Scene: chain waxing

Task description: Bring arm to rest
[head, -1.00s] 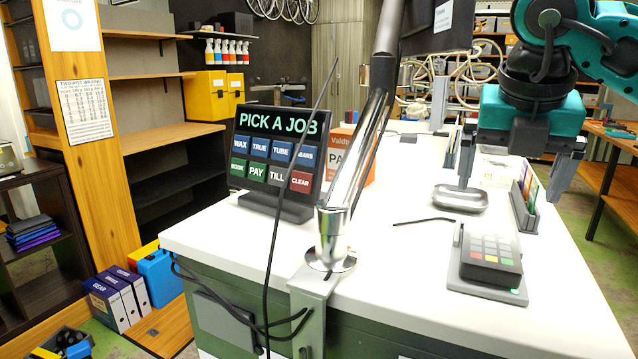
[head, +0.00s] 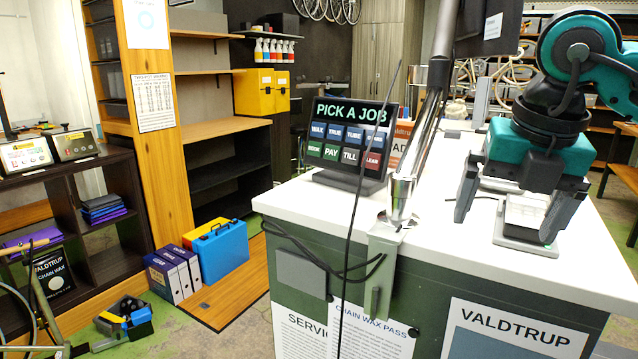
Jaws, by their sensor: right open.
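My right gripper (head: 504,230) hangs from the teal arm at the upper right of the head view, over the right part of the white counter (head: 440,218). Its two dark grey fingers point down, well apart, with nothing seen clasped between them. A pale item on a grey base (head: 524,246) shows behind and between the fingers. The gripper hides much of it, and I cannot tell whether a finger touches it. My left gripper is out of view.
The "PICK A JOB" panel (head: 345,148) stands on the counter, left of a chrome post (head: 405,185) with a hanging dark cable. A blue case (head: 221,252) and purple binders (head: 172,277) are on the left. A dark shelf (head: 108,215) stands further left.

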